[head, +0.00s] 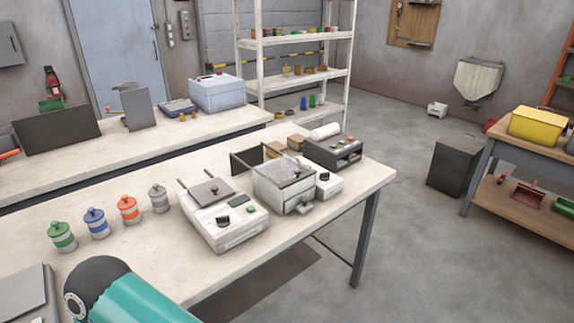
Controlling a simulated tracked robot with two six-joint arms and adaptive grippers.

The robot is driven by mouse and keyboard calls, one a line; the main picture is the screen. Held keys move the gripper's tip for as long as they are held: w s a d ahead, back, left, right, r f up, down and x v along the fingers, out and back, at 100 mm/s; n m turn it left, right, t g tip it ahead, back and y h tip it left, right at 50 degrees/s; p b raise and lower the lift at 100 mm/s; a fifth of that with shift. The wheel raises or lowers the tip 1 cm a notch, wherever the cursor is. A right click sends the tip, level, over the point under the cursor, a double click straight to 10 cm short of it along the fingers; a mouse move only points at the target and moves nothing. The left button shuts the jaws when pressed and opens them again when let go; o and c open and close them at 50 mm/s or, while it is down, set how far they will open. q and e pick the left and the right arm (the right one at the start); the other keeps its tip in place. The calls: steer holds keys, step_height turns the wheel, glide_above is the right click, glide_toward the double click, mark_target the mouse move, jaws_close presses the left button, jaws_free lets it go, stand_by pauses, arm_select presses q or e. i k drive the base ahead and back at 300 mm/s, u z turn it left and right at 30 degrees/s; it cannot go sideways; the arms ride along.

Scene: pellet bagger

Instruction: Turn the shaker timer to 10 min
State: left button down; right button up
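A white machine (235,234) stands on the near table, with a grey plate and two thin rods on top. Its sloped front carries a black dial (223,221), a dark panel (238,200) and a green button (250,209). No label or scale is readable, so I cannot tell the dial's setting or whether this is the shaker timer. To its right stands a pale box-shaped machine (298,196) with a clear top, beside a small white control box (328,185) with a dark knob. Neither gripper is in view; only a teal link of mine shows at the lower left.
Several lidded jars, including a green one (62,236) and a grey one (159,198), stand left of the white machine. A dark unit (335,152) stands behind the control box. The front right of the near table (345,195) is clear.

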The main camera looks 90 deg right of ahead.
mark_target(324, 177)
steer(key=z, duration=0.05)
steer(key=k, duration=1.6)
steer(key=z, duration=1.6)
steer(key=i, duration=1)
steer(key=z, duration=0.05)
